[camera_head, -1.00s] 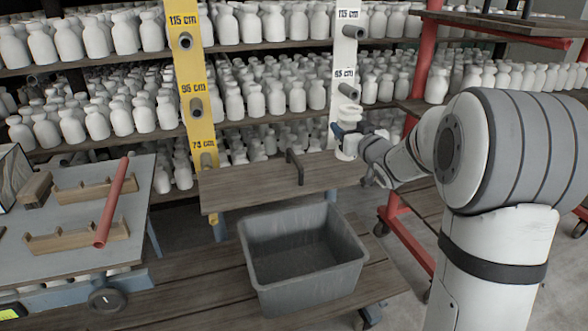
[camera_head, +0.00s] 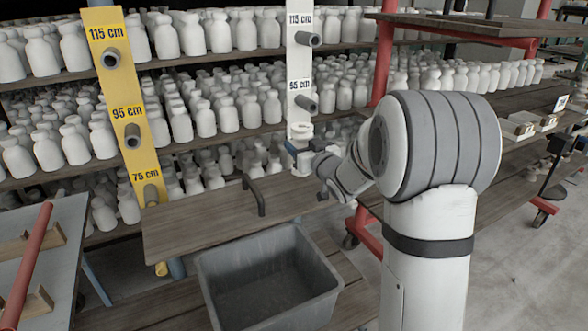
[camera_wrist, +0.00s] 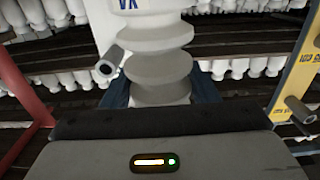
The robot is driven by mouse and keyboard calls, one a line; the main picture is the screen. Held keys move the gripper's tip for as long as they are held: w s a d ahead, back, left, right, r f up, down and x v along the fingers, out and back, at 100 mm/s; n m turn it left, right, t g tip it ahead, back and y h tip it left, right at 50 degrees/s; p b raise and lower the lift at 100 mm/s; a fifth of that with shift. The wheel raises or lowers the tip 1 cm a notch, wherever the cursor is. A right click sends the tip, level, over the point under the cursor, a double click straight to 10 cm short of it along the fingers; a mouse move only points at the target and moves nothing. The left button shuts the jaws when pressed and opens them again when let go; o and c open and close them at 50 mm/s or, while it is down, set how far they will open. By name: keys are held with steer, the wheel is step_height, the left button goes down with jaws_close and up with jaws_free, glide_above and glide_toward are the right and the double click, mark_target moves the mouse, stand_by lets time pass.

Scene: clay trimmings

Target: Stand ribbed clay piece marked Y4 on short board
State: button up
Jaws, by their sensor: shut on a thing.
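My gripper (camera_head: 302,150) is shut on a pale ribbed clay piece (camera_head: 303,131), held in the air in front of the white post. In the wrist view the clay piece (camera_wrist: 160,68) shows stacked round ribs between the dark blue fingers. Blue marking at its top is cut off by the frame, so I cannot read it surely. A wooden board (camera_head: 190,228) with a dark handle (camera_head: 256,195) lies left of and below my gripper. I cannot tell whether it is the short board.
A grey bin (camera_head: 268,275) stands in front of the board. A yellow post (camera_head: 125,90) and a white post (camera_head: 300,75) carry pegs and height labels. Shelves of white bottles fill the back. A red-framed rack (camera_head: 382,60) stands right, with small labelled boxes (camera_head: 520,123).

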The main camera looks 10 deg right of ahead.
steer(key=shift+f+b, duration=0.45)
steer(key=shift+f, duration=1.9)
steer(key=shift+f, duration=0.2)
steer(key=o, duration=1.4)
steer(key=shift+r, duration=0.15)
